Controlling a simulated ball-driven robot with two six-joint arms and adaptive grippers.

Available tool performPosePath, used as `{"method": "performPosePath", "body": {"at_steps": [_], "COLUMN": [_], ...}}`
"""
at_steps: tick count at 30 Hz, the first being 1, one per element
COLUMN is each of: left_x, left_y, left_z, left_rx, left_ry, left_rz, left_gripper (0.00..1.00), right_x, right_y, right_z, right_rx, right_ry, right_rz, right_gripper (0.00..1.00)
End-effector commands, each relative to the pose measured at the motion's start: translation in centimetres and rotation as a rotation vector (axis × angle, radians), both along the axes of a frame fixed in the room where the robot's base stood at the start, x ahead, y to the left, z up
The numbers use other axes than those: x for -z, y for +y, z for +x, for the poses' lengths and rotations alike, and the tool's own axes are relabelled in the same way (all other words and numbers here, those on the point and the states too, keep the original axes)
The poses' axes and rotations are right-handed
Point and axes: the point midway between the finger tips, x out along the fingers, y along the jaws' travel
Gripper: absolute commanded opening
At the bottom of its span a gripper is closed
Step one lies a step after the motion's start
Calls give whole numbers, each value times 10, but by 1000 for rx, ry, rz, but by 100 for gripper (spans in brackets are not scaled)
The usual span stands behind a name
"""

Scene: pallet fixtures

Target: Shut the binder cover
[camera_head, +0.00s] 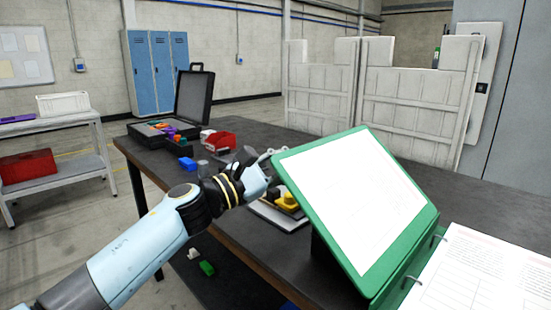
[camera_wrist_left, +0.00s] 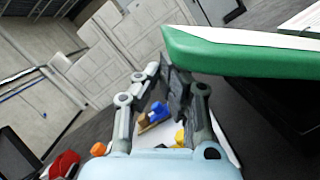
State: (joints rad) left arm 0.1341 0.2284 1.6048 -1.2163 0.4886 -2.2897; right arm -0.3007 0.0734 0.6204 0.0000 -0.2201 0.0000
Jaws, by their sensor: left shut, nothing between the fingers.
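The binder's green cover (camera_head: 405,262), with a white sheet on its inner face, stands raised and tilted on the dark table. Its green edge also shows in the left wrist view (camera_wrist_left: 240,55). The binder's printed pages (camera_head: 485,275) lie to its right, with metal rings between. My left gripper (camera_head: 268,160) is shut and empty beside the cover's upper left edge; its tips are partly hidden in the head view. In the left wrist view, the fingers (camera_wrist_left: 170,82) are just left of the green edge; I cannot tell whether they touch it. My right gripper is not in view.
A red container (camera_head: 222,141), a blue block (camera_head: 187,163) and an open black case (camera_head: 193,100) stand farther left on the table. The table right of the cover's top is clear.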

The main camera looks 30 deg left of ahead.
Motion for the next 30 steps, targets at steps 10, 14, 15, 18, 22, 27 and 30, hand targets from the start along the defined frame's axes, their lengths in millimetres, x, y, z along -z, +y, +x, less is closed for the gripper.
{"method": "performPosePath", "body": {"at_steps": [10,14,15,18,22,27,30], "left_x": [-7,-6,-6,-6,-7,-16,-22], "left_y": [-17,-18,-18,-17,-17,-16,-15], "left_z": [31,32,32,32,32,32,32], "left_rx": [0,0,0,0,-1,0,0], "left_ry": [0,1,1,2,0,-11,-20], "left_rz": [-1,-1,-1,-1,1,29,53], "left_gripper": [0,0,0,0,0,0,0], "right_x": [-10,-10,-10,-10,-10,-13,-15], "right_y": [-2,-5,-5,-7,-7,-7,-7], "right_z": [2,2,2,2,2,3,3], "right_rx": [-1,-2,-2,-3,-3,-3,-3], "right_ry": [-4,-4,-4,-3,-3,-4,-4], "right_rz": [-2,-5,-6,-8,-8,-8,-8], "right_gripper": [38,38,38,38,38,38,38]}}
